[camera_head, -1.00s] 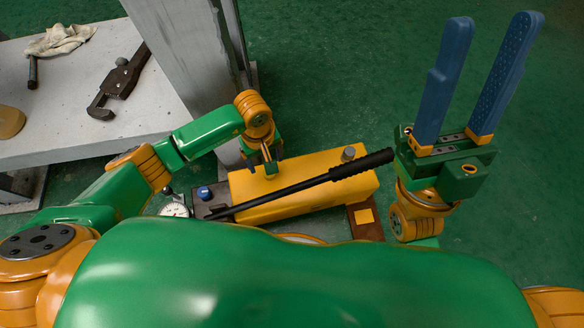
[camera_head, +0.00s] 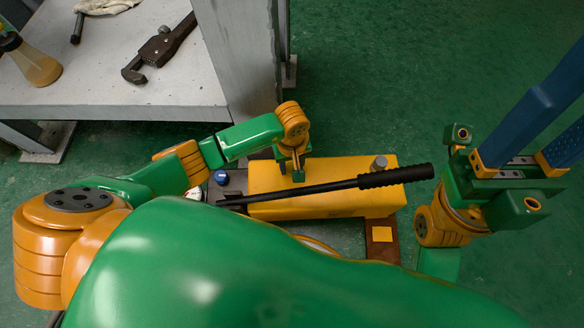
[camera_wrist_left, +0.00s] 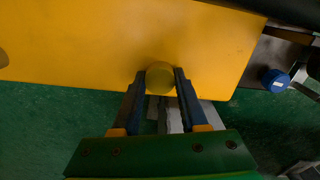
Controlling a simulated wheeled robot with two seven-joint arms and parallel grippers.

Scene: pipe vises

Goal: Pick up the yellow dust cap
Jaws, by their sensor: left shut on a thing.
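The yellow dust cap (camera_wrist_left: 160,76) is a small round disc in the left wrist view. It sits between the two dark blue fingers of my left gripper (camera_wrist_left: 160,79), which is shut on it. Behind it is the yellow body of a hand pump (camera_wrist_left: 100,40); I cannot tell whether the cap touches it. In the head view my left gripper (camera_head: 298,174) is over the pump (camera_head: 345,172), and the cap is not distinguishable there. My right gripper (camera_head: 548,128) is open and empty at the right, its long blue fingers partly cut off by the frame.
The pump's black handle (camera_head: 395,176) crosses the front of its body. A blue cap (camera_head: 221,177) is at the pump's left end. Green floor is clear beyond the pump.

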